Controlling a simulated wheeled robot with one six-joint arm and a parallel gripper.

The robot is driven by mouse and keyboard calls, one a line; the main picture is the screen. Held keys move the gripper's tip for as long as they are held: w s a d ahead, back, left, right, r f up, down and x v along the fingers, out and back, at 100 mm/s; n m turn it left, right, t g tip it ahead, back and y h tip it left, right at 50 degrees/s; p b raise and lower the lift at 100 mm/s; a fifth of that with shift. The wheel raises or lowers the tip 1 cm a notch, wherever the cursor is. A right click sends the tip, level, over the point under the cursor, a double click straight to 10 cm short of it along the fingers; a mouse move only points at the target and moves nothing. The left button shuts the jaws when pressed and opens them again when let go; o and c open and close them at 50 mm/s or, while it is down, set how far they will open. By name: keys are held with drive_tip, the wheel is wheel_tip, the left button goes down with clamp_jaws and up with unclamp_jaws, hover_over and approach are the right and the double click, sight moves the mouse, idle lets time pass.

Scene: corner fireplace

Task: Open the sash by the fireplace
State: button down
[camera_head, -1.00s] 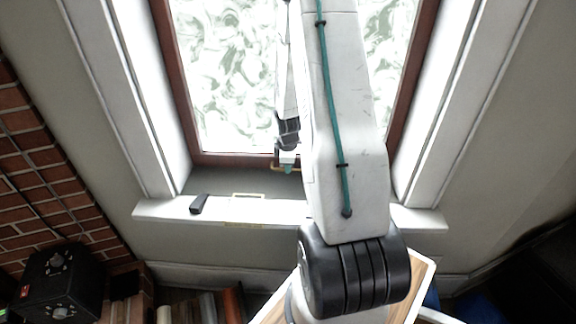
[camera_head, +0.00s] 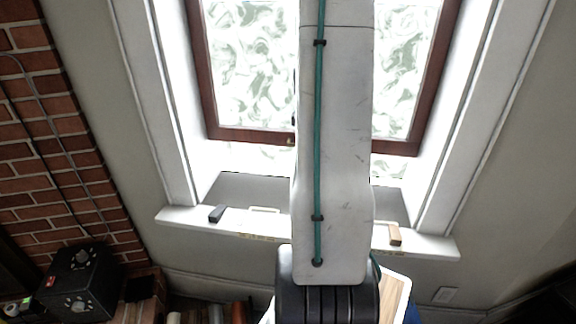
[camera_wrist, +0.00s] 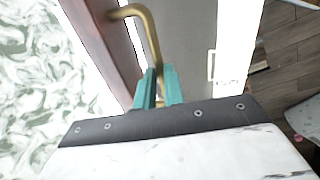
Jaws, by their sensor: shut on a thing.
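The sash has a dark reddish-brown frame (camera_head: 245,136) around patterned glass (camera_head: 250,70). In the head view its bottom rail stands away from the sill, with a bright gap below it, so the sash is partly open. In the wrist view the brown sash frame (camera_wrist: 103,40) runs beside a bent brass handle (camera_wrist: 149,32). My gripper (camera_wrist: 159,88) has teal fingers and is shut on the handle's lower end. In the head view my arm covers the middle of the window and hides my gripper.
A white sill (camera_head: 430,244) carries a small black object (camera_head: 217,214) at left and a small wooden block (camera_head: 395,235) at right. White jambs flank the opening. A brick wall (camera_head: 60,130) and a black box with knobs (camera_head: 75,283) stand at left.

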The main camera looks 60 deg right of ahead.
wheel_tip(320, 180, up, 9)
drive_tip(key=shift+f, duration=0.15)
drive_tip(key=c, duration=1.5)
unclamp_jaws()
drive_tip(key=shift+s+d, duration=0.1)
drive_tip(key=shift+s, duration=0.05)
wheel_tip(320, 180, up, 8)
drive_tip(key=a, duration=0.1)
drive_tip(key=shift+s+a+f, duration=0.15)
drive_tip(key=shift+s+a, duration=0.05)
